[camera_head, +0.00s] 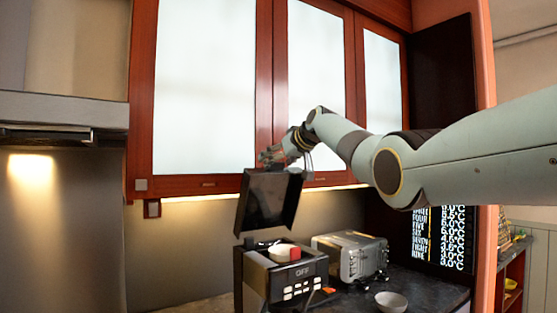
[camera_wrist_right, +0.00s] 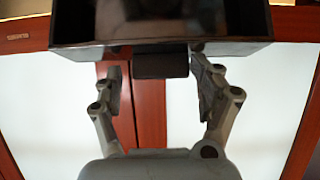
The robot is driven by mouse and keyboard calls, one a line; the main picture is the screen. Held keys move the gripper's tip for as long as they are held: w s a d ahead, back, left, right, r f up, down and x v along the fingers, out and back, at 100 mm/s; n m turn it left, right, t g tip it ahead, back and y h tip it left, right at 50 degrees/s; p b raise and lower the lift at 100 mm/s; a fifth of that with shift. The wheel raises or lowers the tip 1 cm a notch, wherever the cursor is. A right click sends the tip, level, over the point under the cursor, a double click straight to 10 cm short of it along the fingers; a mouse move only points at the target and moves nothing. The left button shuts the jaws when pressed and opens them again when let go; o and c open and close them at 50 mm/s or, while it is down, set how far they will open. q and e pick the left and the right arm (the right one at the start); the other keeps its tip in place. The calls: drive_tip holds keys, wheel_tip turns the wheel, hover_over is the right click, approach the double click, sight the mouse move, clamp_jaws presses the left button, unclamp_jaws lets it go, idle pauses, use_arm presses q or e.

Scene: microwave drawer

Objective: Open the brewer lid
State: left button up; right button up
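The brewer (camera_head: 290,276) is a black box with "OFF" and light buttons on its front, standing on the counter. Its dark lid (camera_head: 268,202) stands raised, roughly upright, above the body. A white round part with a red piece (camera_head: 285,252) shows in the open top. My right gripper (camera_head: 272,158) is at the lid's upper edge. In the right wrist view the lid (camera_wrist_right: 160,25) fills the top, with a small dark tab (camera_wrist_right: 161,65) between the spread fingers of my right gripper (camera_wrist_right: 158,78). The fingers look apart from the tab. My left gripper is not in view.
A silver toaster (camera_head: 350,256) stands right of the brewer, and a grey bowl (camera_head: 391,302) sits in front of it. Red-framed cabinets (camera_head: 205,90) hang close behind the gripper. A range hood (camera_head: 60,112) is at the left.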

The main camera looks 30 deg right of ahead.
drive_tip(key=shift+w+a, duration=0.1)
drive_tip(key=shift+a, duration=0.05)
drive_tip(key=shift+s+r, duration=0.2)
drive_tip(key=shift+s, duration=0.15)
drive_tip(key=v, duration=1.1)
drive_tip(key=shift+s, duration=0.15)
